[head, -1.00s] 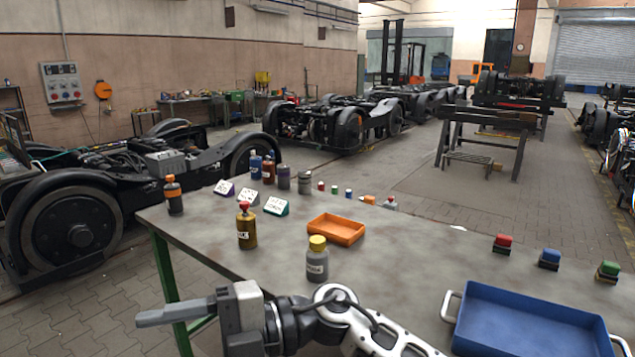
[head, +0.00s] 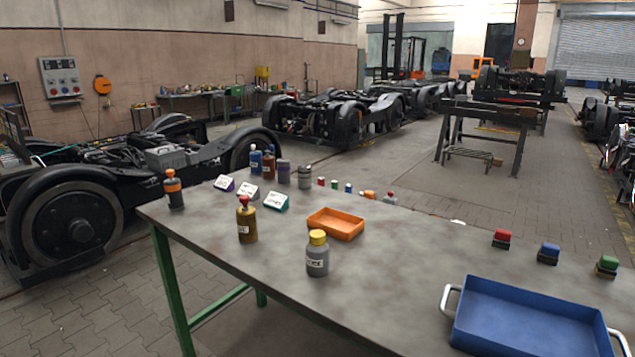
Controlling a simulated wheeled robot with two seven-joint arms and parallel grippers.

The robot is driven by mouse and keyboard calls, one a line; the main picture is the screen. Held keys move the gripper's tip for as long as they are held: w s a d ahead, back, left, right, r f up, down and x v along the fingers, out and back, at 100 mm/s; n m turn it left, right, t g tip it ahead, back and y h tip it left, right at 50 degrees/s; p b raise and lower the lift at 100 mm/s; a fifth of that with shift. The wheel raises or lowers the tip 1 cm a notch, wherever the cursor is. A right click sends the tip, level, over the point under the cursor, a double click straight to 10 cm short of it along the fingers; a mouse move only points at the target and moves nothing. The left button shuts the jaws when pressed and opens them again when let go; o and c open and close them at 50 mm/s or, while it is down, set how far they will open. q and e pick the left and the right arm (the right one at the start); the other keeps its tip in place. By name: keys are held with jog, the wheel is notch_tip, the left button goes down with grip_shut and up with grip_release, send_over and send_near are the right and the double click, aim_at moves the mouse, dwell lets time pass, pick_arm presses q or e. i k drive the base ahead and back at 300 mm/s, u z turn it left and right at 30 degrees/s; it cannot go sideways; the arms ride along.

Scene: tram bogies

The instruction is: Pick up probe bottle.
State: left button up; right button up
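A grey bottle with a yellow cap (head: 317,256) stands upright on the table (head: 400,265), near its front edge. An olive-brown bottle with a red cap (head: 246,222) stands upright to its left. More bottles stand farther back: a dark one with an orange cap (head: 173,190) at the left corner, a blue one (head: 255,160), a reddish-brown one (head: 269,165), a purple-grey one (head: 284,173) and a grey-green one (head: 304,178). Neither of my grippers is in view.
An orange tray (head: 336,225) sits just behind the yellow-capped bottle. A blue tray with handles (head: 530,320) lies at the front right. Red (head: 501,239), blue (head: 548,254) and green (head: 606,266) stacked blocks stand at the right. The table's middle is clear.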

aim_at(316, 256)
jog(key=u, duration=0.55)
jog(key=k, duration=0.65)
jog(key=u, duration=0.95)
jog(key=i, duration=1.1)
jog(key=z, duration=0.75)
jog(key=i, duration=0.85)
jog(key=z, duration=0.85)
